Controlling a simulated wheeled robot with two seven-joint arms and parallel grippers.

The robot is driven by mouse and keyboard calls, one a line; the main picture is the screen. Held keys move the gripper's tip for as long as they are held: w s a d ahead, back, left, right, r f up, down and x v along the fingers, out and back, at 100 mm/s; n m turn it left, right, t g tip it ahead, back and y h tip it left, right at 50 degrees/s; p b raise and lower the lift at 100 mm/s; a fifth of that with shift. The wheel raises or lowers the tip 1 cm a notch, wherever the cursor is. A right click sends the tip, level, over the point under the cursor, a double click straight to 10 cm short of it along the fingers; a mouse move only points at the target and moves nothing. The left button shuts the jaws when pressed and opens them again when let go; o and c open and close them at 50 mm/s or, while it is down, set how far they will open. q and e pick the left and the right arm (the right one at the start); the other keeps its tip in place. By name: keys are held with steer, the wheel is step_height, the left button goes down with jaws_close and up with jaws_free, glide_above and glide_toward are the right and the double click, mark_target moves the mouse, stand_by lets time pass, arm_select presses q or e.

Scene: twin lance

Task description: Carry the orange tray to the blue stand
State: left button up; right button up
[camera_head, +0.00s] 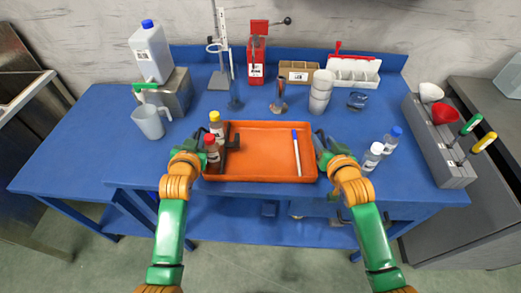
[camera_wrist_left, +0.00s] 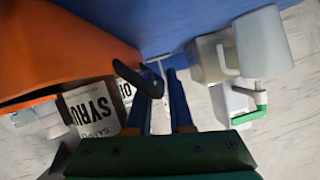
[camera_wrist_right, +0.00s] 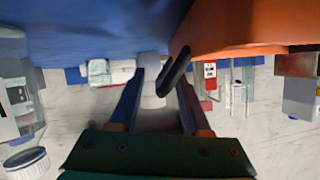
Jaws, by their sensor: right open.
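The orange tray (camera_head: 262,153) lies flat on the blue table (camera_head: 100,150), near its front edge. Inside it are a yellow-capped bottle (camera_head: 216,122), a red-capped bottle (camera_head: 211,147), a dark object (camera_head: 234,140) and a white marker with a blue end (camera_head: 296,150). My left gripper (camera_head: 192,150) is at the tray's left side; in the left wrist view a black handle (camera_wrist_left: 135,78) reaches between its close-set fingers, and whether they grip it is unclear. My right gripper (camera_head: 324,148) is open at the right side, with a black handle (camera_wrist_right: 175,72) between its fingers. I cannot single out the blue stand.
A measuring jug (camera_head: 149,121) and a large jerrycan (camera_head: 150,50) stand at left. Stacked cups (camera_head: 321,90) and a cardboard box (camera_head: 298,72) are behind the tray. Clear bottles (camera_head: 372,156) stand close right of my right gripper. A grey tool rack (camera_head: 440,145) is at right.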

arm_select(q)
steer(key=shift+c, duration=0.2)
arm_select(e)
steer(key=shift+c, duration=0.2)
arm_select(q)
jaws_close()
arm_select(e)
steer(key=c, duration=0.4)
jaws_close()
